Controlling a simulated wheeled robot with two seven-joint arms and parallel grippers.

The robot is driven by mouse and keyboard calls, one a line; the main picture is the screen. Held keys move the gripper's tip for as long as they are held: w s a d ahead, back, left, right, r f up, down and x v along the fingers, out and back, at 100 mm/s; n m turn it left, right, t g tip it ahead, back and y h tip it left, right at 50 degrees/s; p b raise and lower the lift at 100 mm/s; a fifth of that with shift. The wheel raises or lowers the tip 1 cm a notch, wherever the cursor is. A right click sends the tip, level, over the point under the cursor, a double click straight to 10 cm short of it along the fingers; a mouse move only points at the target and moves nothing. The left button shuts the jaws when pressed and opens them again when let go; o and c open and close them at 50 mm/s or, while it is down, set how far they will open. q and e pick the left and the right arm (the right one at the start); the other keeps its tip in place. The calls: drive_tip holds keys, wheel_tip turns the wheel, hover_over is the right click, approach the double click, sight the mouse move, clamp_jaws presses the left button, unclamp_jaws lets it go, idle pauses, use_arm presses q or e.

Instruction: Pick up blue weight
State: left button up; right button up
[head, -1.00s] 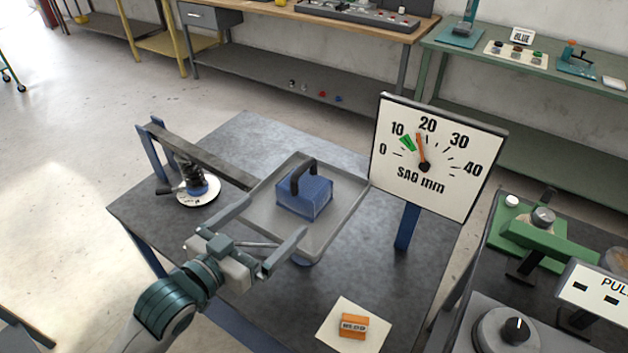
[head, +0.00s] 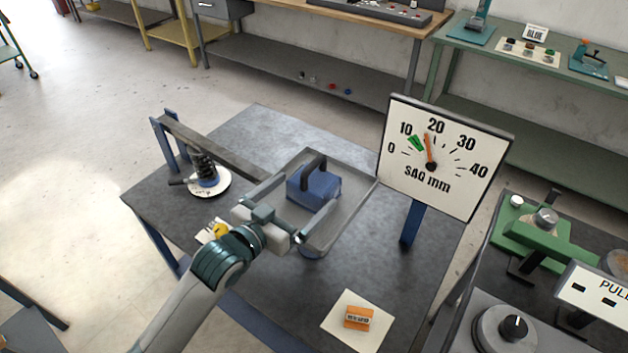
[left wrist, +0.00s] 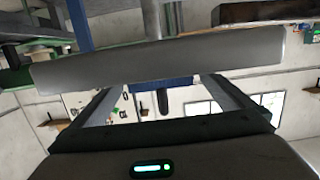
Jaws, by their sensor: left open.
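The blue weight (head: 314,191) is a blue block with a black handle (head: 313,168) on top. It sits in a grey tray (head: 352,215) at the end of the lever arm. My left gripper (head: 297,200) is open, and its two fingers reach over the tray's near side toward the weight, one on either side of its near face. The gap looks empty. In the left wrist view a grey tray edge (left wrist: 160,62) crosses in front of the fingers, and a strip of the blue weight (left wrist: 165,85) shows below it. My right gripper is out of view.
A dial sign (head: 443,155) reading "SAG mm" stands right of the tray on a blue post. An orange block (head: 358,317) lies on a pale card in front. The table's front middle is clear.

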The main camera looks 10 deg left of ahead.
sight(321, 174)
use_arm(q)
drive_tip(key=p+x, duration=0.1)
drive_tip(key=x, duration=0.2)
drive_tip(key=shift+w+d, duration=0.1)
drive_tip(key=shift+w, duration=0.2)
drive_tip(key=shift+w+d+f, duration=0.1)
drive_tip(key=shift+w, duration=0.1)
drive_tip(key=shift+w+d+p, duration=0.25)
drive_tip(key=shift+w+p, duration=0.3)
drive_tip(key=shift+w, duration=0.1)
drive_tip(key=x, duration=0.1)
drive_tip(key=p+x, duration=0.1)
drive_tip(key=shift+w+d, duration=0.2)
drive_tip(key=shift+w, duration=0.15)
drive_tip(key=shift+w+d+f+p, duration=0.1)
drive_tip(key=shift+w+d+p, duration=0.1)
drive_tip(key=shift+w+p, duration=0.2)
